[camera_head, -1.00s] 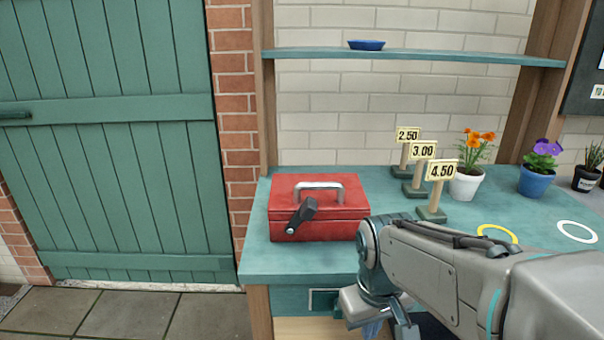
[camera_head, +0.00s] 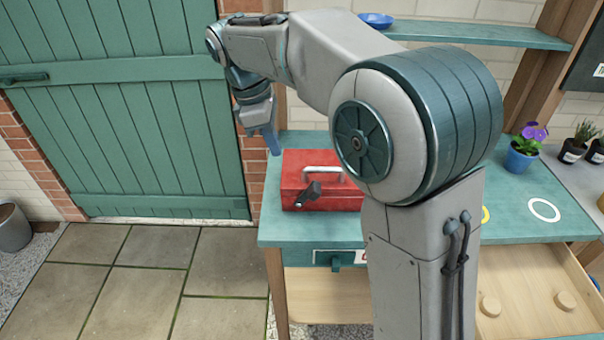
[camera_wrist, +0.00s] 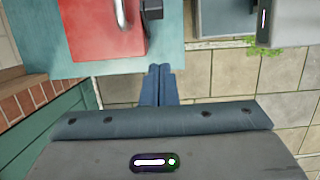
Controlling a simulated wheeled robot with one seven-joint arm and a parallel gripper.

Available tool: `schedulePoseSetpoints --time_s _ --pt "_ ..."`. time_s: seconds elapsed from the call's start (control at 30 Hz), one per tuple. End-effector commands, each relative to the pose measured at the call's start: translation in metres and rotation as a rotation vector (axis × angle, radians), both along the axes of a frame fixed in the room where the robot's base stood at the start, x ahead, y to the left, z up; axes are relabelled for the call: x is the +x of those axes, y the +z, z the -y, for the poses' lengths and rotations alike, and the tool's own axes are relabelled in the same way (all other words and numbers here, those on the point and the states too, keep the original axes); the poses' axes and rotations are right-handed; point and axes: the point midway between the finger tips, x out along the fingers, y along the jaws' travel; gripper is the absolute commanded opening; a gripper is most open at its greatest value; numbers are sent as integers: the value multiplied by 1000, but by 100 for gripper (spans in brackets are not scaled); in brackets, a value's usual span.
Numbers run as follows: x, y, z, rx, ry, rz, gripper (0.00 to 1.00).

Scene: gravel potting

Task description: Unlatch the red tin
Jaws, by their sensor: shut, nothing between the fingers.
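The red tin (camera_head: 322,192) is a box with a metal handle on its lid, standing near the left end of the teal table. A dark latch lever (camera_head: 310,195) shows on its front, slanting. My gripper (camera_head: 274,146) is above and to the left of the tin, apart from it, pointing down. In the wrist view the gripper fingers (camera_wrist: 158,82) are together with nothing between them. The tin's red lid (camera_wrist: 95,30) lies ahead of the fingers there, with part of the handle; the latch is not clear in that view.
The teal table (camera_head: 290,232) holds a purple-flowered blue pot (camera_head: 521,158) and a white ring mark. An open drawer (camera_head: 530,290) with round knobs juts out at the right. A green door (camera_head: 120,130) and paving lie left. My arm hides the table's middle.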

Motion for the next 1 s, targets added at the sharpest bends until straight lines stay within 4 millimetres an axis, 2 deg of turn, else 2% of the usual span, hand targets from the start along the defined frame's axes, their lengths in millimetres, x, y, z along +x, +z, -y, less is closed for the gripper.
schedulePoseSetpoints --time_s 0.47,0.7,1.0 --pt "-2 -93 24 -2 -3 -2 0" --pt "-2 -107 52 0 -5 1 0" --pt "-3 -111 59 1 -3 2 0"
